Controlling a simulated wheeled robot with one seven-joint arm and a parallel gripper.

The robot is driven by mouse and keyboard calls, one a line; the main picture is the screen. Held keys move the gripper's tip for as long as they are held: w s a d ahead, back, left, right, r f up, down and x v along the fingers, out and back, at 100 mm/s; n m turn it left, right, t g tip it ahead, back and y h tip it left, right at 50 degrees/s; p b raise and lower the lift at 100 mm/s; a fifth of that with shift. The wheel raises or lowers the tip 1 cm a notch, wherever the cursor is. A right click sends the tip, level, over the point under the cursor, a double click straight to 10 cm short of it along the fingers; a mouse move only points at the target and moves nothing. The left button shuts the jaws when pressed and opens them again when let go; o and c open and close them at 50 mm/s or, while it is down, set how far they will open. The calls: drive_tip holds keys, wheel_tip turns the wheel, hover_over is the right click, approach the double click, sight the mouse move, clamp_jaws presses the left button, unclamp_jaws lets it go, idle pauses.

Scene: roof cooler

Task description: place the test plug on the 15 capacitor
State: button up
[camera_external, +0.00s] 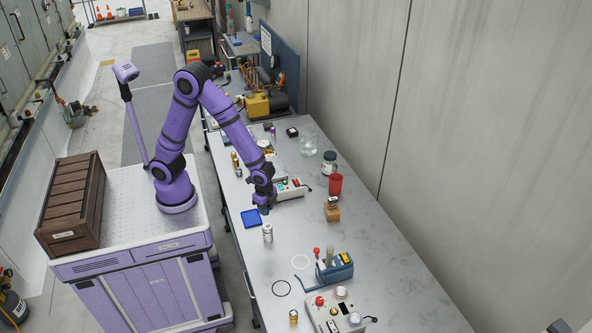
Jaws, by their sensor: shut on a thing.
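My gripper (264,209) is over the work table, pointing down, just above and behind a pale upright cylinder (267,233). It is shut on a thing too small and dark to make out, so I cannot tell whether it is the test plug. The cylinder looks like a capacitor, with a dark band near its top. Its marking is too small to read, so I cannot tell if it is the 15 one. A small gold-topped cylinder (293,317) stands nearer the front. Gold parts (236,162) stand farther back, left of the arm.
A blue tray (251,218) lies left of the gripper. A white device (291,189) with coloured buttons is behind it. A red cup (335,185), wooden block (332,213), blue rack (335,268) and control box (334,312) stand to the right and front. The table's right front (400,290) is clear.

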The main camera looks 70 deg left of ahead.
sight(267, 226)
drive_tip(key=shift+f, duration=3.6)
drive_tip(key=shift+f, duration=0.1)
drive_tip(key=o, duration=0.9)
